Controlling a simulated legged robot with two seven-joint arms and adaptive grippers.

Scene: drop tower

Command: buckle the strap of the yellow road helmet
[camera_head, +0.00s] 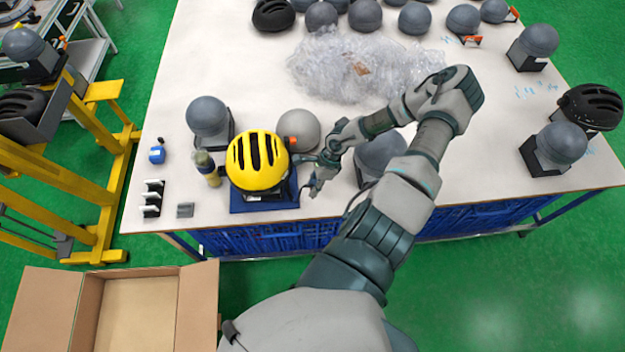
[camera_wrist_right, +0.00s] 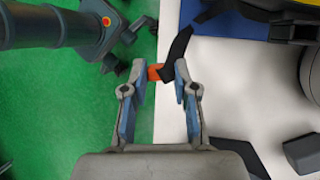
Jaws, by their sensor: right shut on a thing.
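The yellow road helmet (camera_head: 257,160) sits on a grey head form on a blue mat (camera_head: 236,204) near the table's front edge. My right gripper (camera_head: 315,186) is just right of the helmet. In the right wrist view, my right gripper (camera_wrist_right: 159,70) is shut on an orange piece (camera_wrist_right: 154,73) at the end of a black strap (camera_wrist_right: 181,46). The strap runs up toward the blue mat. The strap's other half and the chin area are not clear in the head view.
Grey head forms (camera_head: 207,117) (camera_head: 380,152) stand close by. A bottle (camera_head: 207,168) is left of the helmet. Clear plastic wrap (camera_head: 350,65) lies behind. An open cardboard box (camera_head: 137,312) is on the floor at lower left.

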